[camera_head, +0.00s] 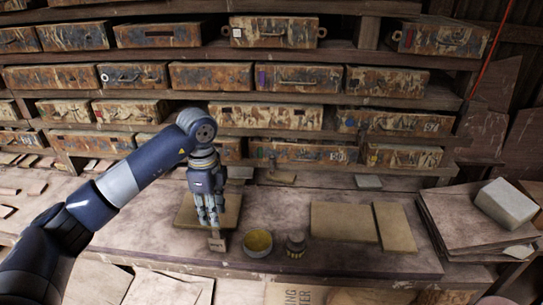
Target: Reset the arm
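My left arm comes in from the left, bends at the elbow and points down. Its gripper (207,218) hangs over a square tan board (185,213) on the workbench. The fingers point down and look close together, but at this size I cannot tell whether they are open or shut. A small pale block (217,244) is just below the fingertips at the board's front edge; I cannot tell whether they touch. My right gripper is not in view.
A bowl with yellow contents (258,243) and a small dark jar (296,244) stand right of the gripper. Flat tan boards (343,222) lie farther right. Stacked sheets (470,222) and a grey block (505,203) are at far right. Shelves of rusty drawers (267,113) close off the back.

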